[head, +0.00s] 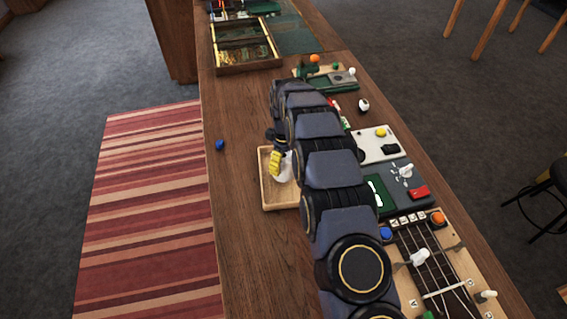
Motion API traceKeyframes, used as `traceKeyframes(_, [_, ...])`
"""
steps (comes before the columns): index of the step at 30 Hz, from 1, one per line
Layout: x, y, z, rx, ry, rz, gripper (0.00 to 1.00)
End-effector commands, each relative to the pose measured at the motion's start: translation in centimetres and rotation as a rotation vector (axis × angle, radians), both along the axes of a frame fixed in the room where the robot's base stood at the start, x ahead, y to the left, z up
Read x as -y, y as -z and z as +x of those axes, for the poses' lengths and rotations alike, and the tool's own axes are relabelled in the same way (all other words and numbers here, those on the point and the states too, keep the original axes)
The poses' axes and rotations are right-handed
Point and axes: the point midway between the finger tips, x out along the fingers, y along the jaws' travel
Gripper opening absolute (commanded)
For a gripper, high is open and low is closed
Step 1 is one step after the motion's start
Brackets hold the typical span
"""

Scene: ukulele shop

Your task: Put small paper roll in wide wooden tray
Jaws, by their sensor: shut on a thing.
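The wide wooden tray (267,204) is a shallow light-wood box on the dark wooden counter, left of my arm. My gripper (279,164) is over the tray, with a yellow ribbed part showing at its end. It is shut on a small white thing, which looks like the small paper roll (286,172). The roll shows inside the tray's outline; I cannot tell whether it touches the tray floor. My arm hides the tray's right side and part of the gripper.
A small blue object (220,145) lies left of the tray. A framed wooden box (247,68) stands farther back. Boards with small parts, including a cream panel (379,151) and a fretboard (430,265), line the right side. The counter's left front is bare.

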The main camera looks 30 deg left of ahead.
Motion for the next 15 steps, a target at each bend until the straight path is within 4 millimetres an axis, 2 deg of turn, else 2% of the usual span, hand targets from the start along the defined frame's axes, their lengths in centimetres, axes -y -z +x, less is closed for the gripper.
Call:
traceKeyframes(1, [0.0, 0.98, -0.12, -0.003, -0.001, -0.002, 0.34])
traceKeyframes(3, [0.02, 1.53, -0.06, -0.001, 0.0, -0.001, 0.34])
traceKeyframes(13, [0.04, 1.72, 0.03, 0.0, 0.001, 0.0, 0.34])
traceKeyframes(14, [0.04, 1.76, 0.02, 0.0, 0.001, 0.0, 0.72])
traceKeyframes(15, [0.03, 1.72, 0.03, 0.001, 0.001, 0.0, 0.89])
